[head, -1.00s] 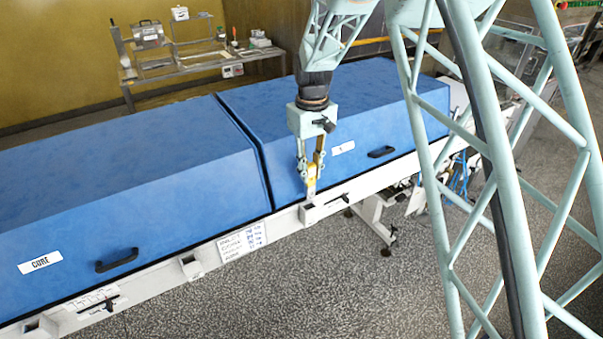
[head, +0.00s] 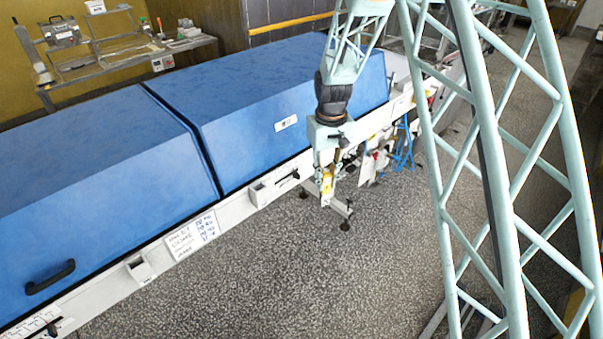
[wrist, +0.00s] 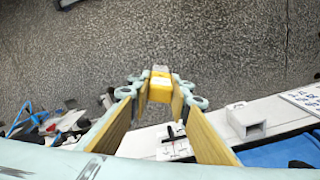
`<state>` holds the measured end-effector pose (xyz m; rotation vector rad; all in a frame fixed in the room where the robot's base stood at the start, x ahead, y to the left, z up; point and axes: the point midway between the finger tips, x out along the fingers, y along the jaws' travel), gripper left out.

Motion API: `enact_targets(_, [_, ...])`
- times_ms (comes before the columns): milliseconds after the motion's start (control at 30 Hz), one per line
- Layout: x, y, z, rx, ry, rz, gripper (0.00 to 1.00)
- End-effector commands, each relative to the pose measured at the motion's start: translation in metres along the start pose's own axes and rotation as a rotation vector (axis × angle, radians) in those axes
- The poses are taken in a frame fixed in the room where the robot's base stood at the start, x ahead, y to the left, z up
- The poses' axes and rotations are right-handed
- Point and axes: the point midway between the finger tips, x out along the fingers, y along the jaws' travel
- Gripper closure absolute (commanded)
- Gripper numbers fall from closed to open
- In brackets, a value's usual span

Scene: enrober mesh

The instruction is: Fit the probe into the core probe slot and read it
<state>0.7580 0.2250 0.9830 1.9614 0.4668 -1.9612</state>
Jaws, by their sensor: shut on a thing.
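My gripper (head: 327,196) is shut on a small yellow block-like piece, which I take to be the probe (wrist: 159,90); in the wrist view (wrist: 158,88) it sits between the fingertips. In the head view the gripper hangs in front of the machine's white side rail, with floor behind it. The rail carries small open white boxes: one (head: 258,192) left of the gripper, beside a black lever, and another (head: 140,269) further left. One box also shows right of the fingers in the wrist view (wrist: 247,118). I cannot tell which is the core probe slot; no label is readable.
The long blue-hooded machine (head: 290,110) runs diagonally behind the rail. A handwritten sign (head: 192,236) hangs on the rail. Blue cables (head: 403,150) and machine legs are right of the gripper. A bench (head: 125,65) stands behind. The speckled floor (head: 330,270) in front is clear.

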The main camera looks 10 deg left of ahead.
Motion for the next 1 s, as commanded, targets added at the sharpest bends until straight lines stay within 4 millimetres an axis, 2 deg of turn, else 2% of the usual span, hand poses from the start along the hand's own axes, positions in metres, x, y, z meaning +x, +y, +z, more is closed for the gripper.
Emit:
enact_targets(33, [0.011,0.013,0.009,0.028,-0.002,0.000,0.96])
enact_targets(200, [0.036,0.052,0.035,0.119,-0.002,0.000,0.96])
enact_targets(600, [0.091,0.131,0.107,0.332,-0.002,0.000,0.96])
enact_targets(800, [0.110,0.158,0.138,0.416,-0.001,0.000,0.96])
enact_targets(1000, [0.119,0.170,0.154,0.459,-0.001,0.000,0.96])
